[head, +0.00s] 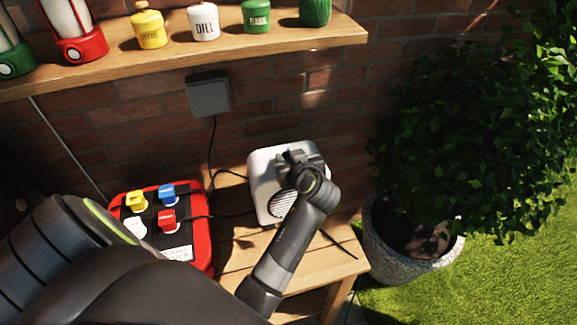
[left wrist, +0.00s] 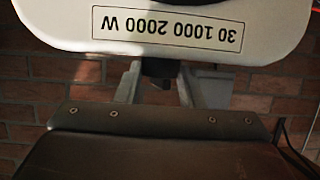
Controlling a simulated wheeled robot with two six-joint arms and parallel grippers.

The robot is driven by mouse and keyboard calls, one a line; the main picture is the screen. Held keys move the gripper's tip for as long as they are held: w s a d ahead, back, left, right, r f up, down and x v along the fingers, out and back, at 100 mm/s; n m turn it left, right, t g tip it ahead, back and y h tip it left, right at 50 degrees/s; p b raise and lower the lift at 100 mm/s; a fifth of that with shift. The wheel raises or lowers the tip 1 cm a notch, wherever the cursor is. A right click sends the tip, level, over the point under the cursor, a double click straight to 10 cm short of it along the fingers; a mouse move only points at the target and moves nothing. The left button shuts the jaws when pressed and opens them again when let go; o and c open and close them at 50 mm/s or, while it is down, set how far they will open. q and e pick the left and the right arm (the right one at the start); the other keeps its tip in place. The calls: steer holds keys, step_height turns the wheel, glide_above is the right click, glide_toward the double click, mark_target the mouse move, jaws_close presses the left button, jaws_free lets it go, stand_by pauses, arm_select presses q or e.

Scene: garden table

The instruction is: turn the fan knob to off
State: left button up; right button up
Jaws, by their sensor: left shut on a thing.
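The white fan heater (head: 262,170) stands on the wooden table near the brick wall, with a round dark grille on its front. In the left wrist view its white casing (left wrist: 60,22) fills the top, with an upside-down label (left wrist: 165,38) reading 30 1000 2000 W. My left gripper (head: 302,158) is at the heater's upper right part and hides what it holds in the head view. In the left wrist view the dark fan knob (left wrist: 160,68) sits between its fingers, which are shut on it. The knob's pointer setting cannot be made out. My right gripper is not in view.
A red panel (head: 206,258) with yellow, blue and red blocks lies on the table left of the heater. A grey wall box (head: 209,93) has a dark cable running down. A shelf (head: 345,32) with jars is above. A potted bush (head: 385,262) stands right.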

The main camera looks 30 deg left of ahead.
arm_select(q)
steer(key=shift+w+d+n+g+y+b, duration=0.15)
steer(key=shift+n+g+y+b, duration=0.55)
steer(key=shift+n+g+b, duration=0.75)
steer(key=o, duration=1)
